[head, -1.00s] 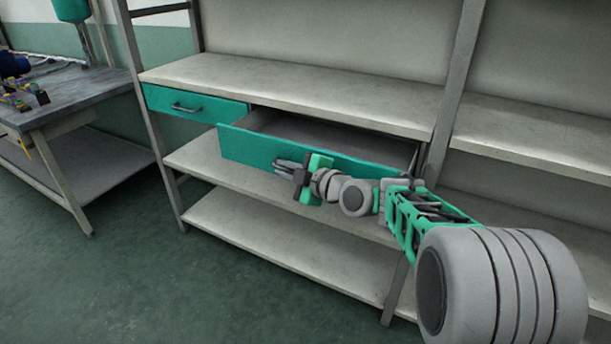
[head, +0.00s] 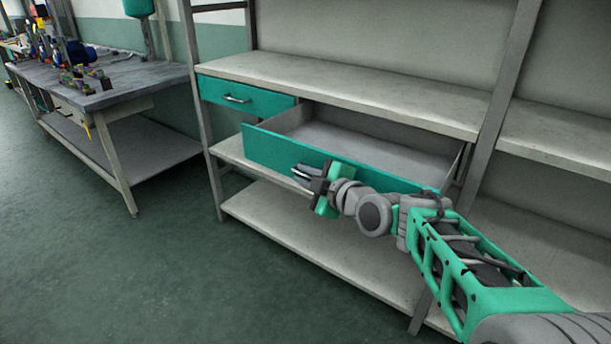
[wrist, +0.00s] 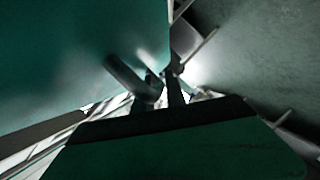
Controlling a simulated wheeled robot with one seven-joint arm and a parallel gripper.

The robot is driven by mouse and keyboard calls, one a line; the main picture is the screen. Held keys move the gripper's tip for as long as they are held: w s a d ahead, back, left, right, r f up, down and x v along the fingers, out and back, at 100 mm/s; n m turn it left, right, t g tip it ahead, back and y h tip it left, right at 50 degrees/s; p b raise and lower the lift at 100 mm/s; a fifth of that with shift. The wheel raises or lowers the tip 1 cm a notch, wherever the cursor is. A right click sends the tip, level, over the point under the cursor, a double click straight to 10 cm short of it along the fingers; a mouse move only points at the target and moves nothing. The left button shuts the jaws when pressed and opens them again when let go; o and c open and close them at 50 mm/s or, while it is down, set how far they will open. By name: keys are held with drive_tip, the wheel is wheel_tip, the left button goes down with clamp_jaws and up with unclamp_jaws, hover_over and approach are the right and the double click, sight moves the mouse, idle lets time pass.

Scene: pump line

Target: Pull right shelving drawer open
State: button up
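The right shelving drawer (head: 272,149) has a teal front and stands well out of the shelving unit, its grey inside showing. My gripper (head: 302,173) is at the outer face of the drawer front, near its middle. In the wrist view, the dark curved handle (wrist: 128,78) runs from the teal front to my gripper's fingers (wrist: 165,88), which look closed on it. The exact contact is dark and partly hidden.
The left drawer (head: 222,94) is closed, with its handle bare. The shelving unit's upper shelf (head: 350,88) is empty, as is the lower shelf (head: 300,240). A workbench (head: 120,90) with several small items stands at the left. The green floor (head: 180,270) in front is clear.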

drive_tip(key=shift+o, duration=0.2)
drive_tip(key=shift+s+d+r, duration=0.1)
drive_tip(key=shift+s+d, duration=0.1)
drive_tip(key=shift+d, duration=0.05)
drive_tip(key=p+v, duration=0.1)
drive_tip(key=v, duration=0.6)
drive_tip(key=shift+s+r, duration=0.1)
drive_tip(key=shift+r, duration=0.05)
drive_tip(key=s+d+r+m+g+h+p, duration=0.4)
drive_tip(key=s+m+p, duration=0.5)
drive_tip(key=p, duration=0.6)
drive_tip(key=s+d+r+m+g+h+p, duration=0.4)
drive_tip(key=s+d+r+m+p, duration=0.3)
drive_tip(key=p, duration=0.7)
drive_tip(key=s+r+m+g, duration=0.1)
drive_tip(key=s+r+m, duration=0.1)
drive_tip(key=s, duration=0.1)
drive_tip(key=shift+s+g+h+p, duration=0.35)
drive_tip(key=shift+g+h, duration=0.05)
